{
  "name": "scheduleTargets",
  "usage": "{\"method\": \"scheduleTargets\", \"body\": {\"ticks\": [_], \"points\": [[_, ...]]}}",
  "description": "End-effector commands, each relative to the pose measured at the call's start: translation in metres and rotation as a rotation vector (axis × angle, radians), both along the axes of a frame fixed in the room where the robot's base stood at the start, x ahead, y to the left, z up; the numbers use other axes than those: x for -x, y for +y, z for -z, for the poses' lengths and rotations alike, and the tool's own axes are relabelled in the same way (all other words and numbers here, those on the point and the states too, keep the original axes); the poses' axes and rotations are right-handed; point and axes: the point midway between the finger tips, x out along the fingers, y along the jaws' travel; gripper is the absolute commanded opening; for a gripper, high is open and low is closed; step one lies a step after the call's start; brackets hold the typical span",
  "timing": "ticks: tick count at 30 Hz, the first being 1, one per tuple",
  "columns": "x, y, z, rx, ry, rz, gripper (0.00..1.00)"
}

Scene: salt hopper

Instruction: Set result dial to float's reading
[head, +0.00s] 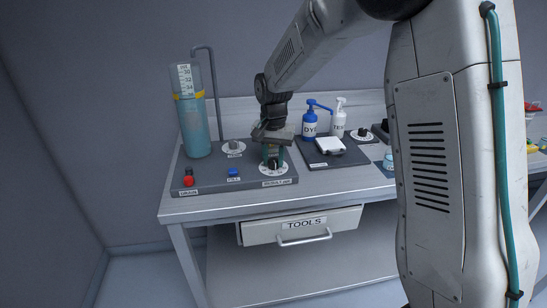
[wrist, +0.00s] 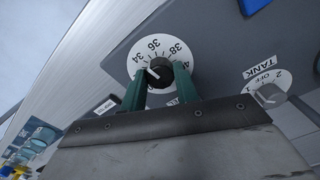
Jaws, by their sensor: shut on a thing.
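The result dial (head: 283,182) is a white disc at the front right of the grey panel. In the wrist view the dial (wrist: 153,44) shows 34, 36, 38 and 40 around a black knob (wrist: 161,74). The knob's white pointer faces the 34 side; its exact reading is hard to tell. My gripper (wrist: 161,82) has its green fingers on either side of the knob, shut on it. In the head view my gripper (head: 272,158) comes down from above. The yellow float (head: 188,96) sits near the liquid's top in the teal cylinder (head: 195,130); its small scale (head: 185,79) is not sharply readable against it.
A red button (head: 188,181), a blue button (head: 234,173) and the tank knob (head: 234,145) are on the same panel. Blue (head: 309,123) and white (head: 338,120) pump bottles stand right of my gripper. A tools drawer (head: 303,227) is below the bench top.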

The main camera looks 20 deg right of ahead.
Motion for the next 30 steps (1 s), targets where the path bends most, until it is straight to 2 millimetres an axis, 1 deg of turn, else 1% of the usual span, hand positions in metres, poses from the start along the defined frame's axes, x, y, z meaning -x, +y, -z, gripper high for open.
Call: {"method": "scheduleTargets", "body": {"ticks": [6, 15, 21, 30], "points": [[-0.0006, 0.0006, -0.0007, 0.0, -0.001, 0.2, 0.07], [-0.0009, 0.0008, -0.0007, 0.0, -0.001, 0.425, 0.07], [-0.0011, 0.0009, -0.0008, -0.001, -0.002, 0.519, 0.07], [-0.0012, 0.001, -0.0008, -0.001, -0.002, 0.575, 0.07]]}}
